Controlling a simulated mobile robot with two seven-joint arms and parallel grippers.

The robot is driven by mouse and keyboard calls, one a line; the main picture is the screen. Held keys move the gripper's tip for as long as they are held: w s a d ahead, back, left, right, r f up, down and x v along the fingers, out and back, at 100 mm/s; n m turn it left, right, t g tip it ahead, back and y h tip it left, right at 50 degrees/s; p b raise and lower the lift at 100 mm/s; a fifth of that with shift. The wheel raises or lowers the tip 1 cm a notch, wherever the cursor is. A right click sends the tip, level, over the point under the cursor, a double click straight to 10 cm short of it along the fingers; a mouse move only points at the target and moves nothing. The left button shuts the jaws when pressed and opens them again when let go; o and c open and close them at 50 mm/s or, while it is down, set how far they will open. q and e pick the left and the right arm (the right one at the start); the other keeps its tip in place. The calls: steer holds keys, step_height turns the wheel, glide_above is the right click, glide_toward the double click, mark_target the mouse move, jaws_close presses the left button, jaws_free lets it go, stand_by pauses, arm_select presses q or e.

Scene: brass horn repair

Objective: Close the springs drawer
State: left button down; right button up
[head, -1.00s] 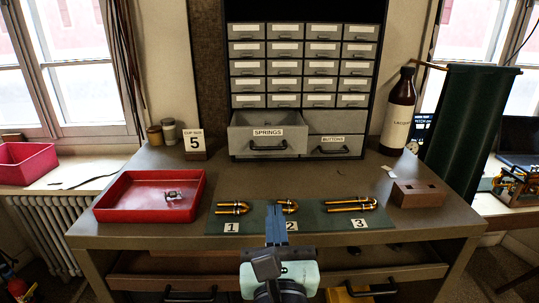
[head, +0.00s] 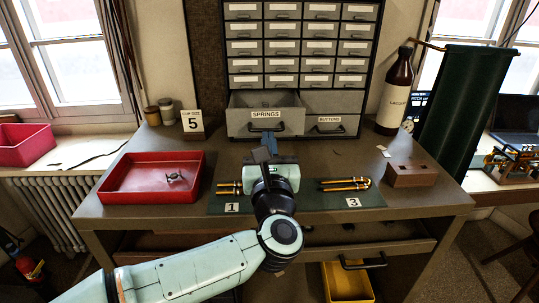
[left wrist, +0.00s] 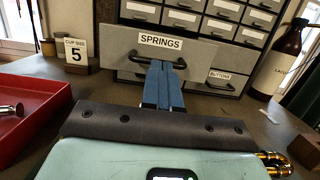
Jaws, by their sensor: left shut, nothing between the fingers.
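The springs drawer (head: 265,114) sticks out from the lower left of the grey drawer cabinet, open at the top. Its label and dark handle also show in the left wrist view, where the drawer front (left wrist: 205,50) fills the upper middle. My left gripper (head: 268,140) is in front of the drawer, just below its handle in the head view. In the left wrist view its two blue fingers (left wrist: 167,68) are together and empty, with the tips at the handle bar. Whether they touch it I cannot tell. My right gripper is not in view.
The shut buttons drawer (head: 330,125) is to the right. A red tray (head: 150,178) stands left on the table, a green mat (head: 300,203) with brass tubes in the middle, a wooden block (head: 412,175) and a brown bottle (head: 396,92) to the right. A number 5 card (head: 192,122) stands left of the cabinet.

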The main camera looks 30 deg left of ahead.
mark_target(265, 115)
arm_select(q)
steer(key=shift+w+a, duration=0.25)
steer(key=shift+w, duration=0.15)
steer(key=x, duration=0.3)
steer(key=f+b+x, duration=0.1)
steer(key=x, duration=0.3)
steer(key=f+x, duration=0.1)
steer(key=x, duration=0.3)
steer(key=shift+w+a+b, duration=0.2)
steer(key=shift+w+b, duration=0.2)
steer(key=shift+s+r, duration=0.15)
